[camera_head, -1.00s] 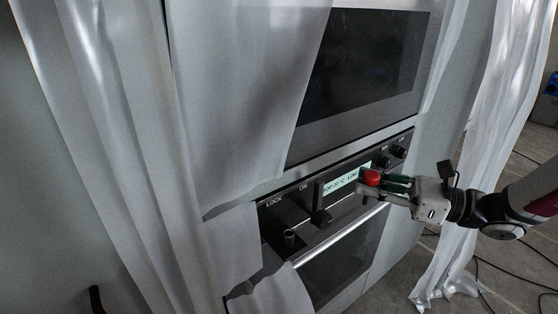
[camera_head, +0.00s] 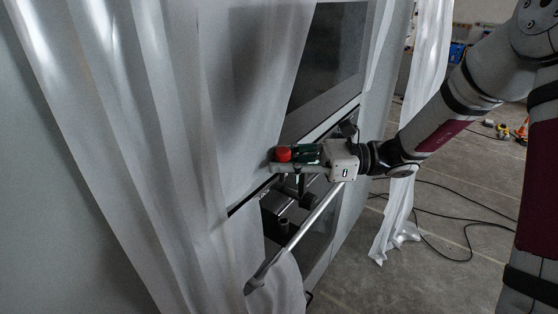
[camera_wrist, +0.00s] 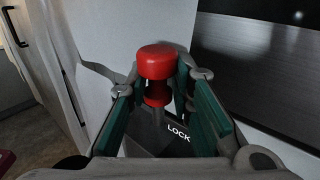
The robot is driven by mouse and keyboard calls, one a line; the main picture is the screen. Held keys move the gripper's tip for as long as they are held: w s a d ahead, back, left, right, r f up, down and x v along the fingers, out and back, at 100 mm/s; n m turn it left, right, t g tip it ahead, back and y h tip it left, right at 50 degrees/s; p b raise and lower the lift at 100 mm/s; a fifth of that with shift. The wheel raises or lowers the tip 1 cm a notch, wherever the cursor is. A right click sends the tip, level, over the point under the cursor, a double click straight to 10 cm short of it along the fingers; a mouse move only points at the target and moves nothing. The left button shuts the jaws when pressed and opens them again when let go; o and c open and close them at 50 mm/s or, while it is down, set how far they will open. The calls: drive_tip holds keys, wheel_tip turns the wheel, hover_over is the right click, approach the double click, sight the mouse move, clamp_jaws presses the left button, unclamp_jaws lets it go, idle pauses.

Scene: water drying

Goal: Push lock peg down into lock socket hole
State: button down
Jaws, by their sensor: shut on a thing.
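The lock peg is red with a rounded cap and a narrower neck; in the head view its cap (camera_head: 283,154) shows at the tip of my gripper (camera_head: 290,160). In the wrist view the peg (camera_wrist: 157,66) stands between the fingers, which are shut on it. A thin shaft runs down from it, its lower end hidden. The white LOCK label (camera_wrist: 178,133) is on the dark panel just right of the shaft. I cannot tell whether the shaft touches the hole.
A dark knob (camera_head: 308,200) and a long metal oven handle (camera_head: 305,228) are close below my gripper. A translucent sheet (camera_head: 170,150) hangs at the left, near the peg. The oven's dark door (camera_head: 327,55) is behind. Cables (camera_head: 455,225) lie on the floor at right.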

drive_tip(key=shift+d, duration=0.1)
drive_tip(key=shift+f+m, duration=0.25)
drive_tip(key=shift+m, duration=0.05)
drive_tip(key=shift+f+b, duration=0.35)
drive_tip(key=shift+f, duration=2.35)
drive_tip(key=shift+f+b, duration=0.3)
drive_tip(key=shift+f, duration=2.65)
drive_tip(key=shift+r, duration=0.15)
drive_tip(key=shift+r+p, duration=0.85)
drive_tip(key=shift+r, duration=1.6)
